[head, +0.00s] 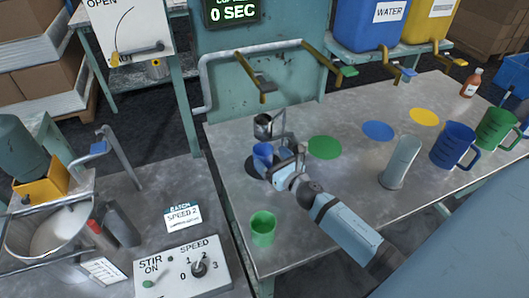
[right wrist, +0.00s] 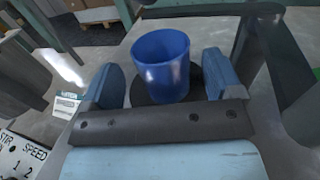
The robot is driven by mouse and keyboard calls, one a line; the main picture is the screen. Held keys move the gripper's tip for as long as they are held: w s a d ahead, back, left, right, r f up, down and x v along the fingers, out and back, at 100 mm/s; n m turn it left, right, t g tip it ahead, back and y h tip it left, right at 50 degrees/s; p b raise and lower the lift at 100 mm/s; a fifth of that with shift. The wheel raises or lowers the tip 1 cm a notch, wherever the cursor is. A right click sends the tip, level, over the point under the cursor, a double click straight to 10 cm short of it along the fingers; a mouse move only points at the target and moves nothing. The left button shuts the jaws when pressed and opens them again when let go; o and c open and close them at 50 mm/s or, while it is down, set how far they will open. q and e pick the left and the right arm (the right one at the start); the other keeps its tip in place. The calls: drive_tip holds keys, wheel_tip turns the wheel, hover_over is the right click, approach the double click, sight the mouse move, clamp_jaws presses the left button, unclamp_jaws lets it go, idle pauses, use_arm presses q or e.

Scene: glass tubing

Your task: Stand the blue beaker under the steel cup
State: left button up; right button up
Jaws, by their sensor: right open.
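The small blue beaker (head: 262,154) stands upright on or just over a black disc (head: 252,169) on the grey table. The steel cup (head: 263,126) is held on a metal stand and shows just above the beaker in the head view. My right gripper (head: 277,161) is open at the beaker. In the right wrist view the blue beaker (right wrist: 161,65) is between the two spread blue fingers, with a visible gap on the right side. The steel cup cannot be made out there. My left gripper is not in view.
A small green beaker (head: 263,228) stands at the table's near left corner. A grey cylinder (head: 400,162), a blue jug (head: 455,145) and a green jug (head: 497,130) stand at the right. Green (head: 325,147), blue (head: 378,131) and yellow (head: 424,116) discs lie bare.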

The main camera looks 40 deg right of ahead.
drive_tip(key=s+b, duration=0.1)
drive_tip(key=s, duration=0.6)
drive_tip(key=shift+s+d, duration=0.1)
drive_tip(key=shift+s, duration=0.15)
